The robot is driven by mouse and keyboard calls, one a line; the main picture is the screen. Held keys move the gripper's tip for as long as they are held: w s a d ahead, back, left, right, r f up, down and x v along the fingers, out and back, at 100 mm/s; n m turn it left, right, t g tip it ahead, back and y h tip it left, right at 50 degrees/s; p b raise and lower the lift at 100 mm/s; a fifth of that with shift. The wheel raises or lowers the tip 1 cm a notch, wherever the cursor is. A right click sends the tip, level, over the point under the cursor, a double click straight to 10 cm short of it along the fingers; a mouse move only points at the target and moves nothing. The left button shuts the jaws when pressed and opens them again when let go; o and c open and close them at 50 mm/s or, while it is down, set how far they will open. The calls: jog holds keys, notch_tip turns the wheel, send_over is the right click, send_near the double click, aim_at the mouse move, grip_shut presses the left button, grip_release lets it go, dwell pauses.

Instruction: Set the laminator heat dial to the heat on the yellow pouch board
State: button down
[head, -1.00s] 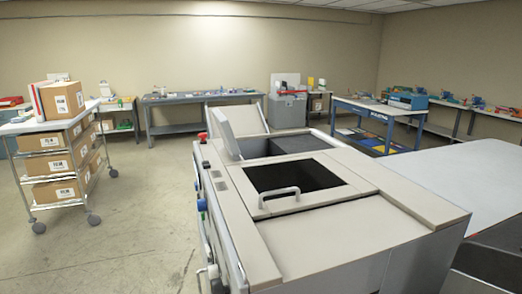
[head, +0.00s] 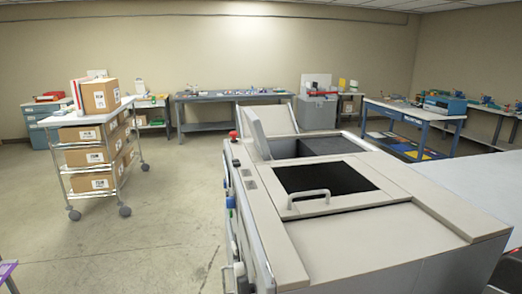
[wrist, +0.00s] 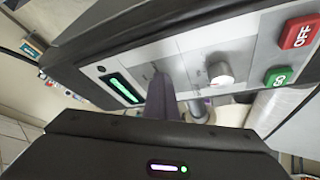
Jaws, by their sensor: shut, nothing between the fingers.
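A light grey control panel shows tilted in the wrist view, with a pale round dial (wrist: 220,73), a lit green strip display (wrist: 124,90), a red OFF button (wrist: 299,32) and a green GO button (wrist: 279,76). The dial's markings are too small to read. My gripper (wrist: 160,95) is shut and empty, its dark fingers in front of the panel, left of the dial and apart from it. I cannot make out a yellow pouch board or its writing in either view. My gripper does not show in the head view.
A large grey machine (head: 358,225) with open hatches and a red-topped knob fills the right foreground. A wheeled cart (head: 95,165) with boxes stands at left. A blue-framed table (head: 410,113) stands at right. The floor between cart and machine is clear.

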jog(key=shift+w+d+f, duration=0.15)
jog(key=shift+w+d, duration=0.05)
jog(key=shift+w, duration=0.3)
jog(key=shift+w+d+f, duration=0.1)
jog(key=shift+w+d, duration=0.05)
jog(key=shift+w, duration=0.35)
jog(key=shift+w+a+f, duration=0.15)
jog(key=shift+a, duration=0.15)
dwell(0.5)
notch_tip(320, 180, up, 6)
jog(key=w, duration=0.2)
jog(key=shift+a+f, duration=0.15)
jog(key=shift+a, duration=0.1)
jog(key=shift+w, duration=0.1)
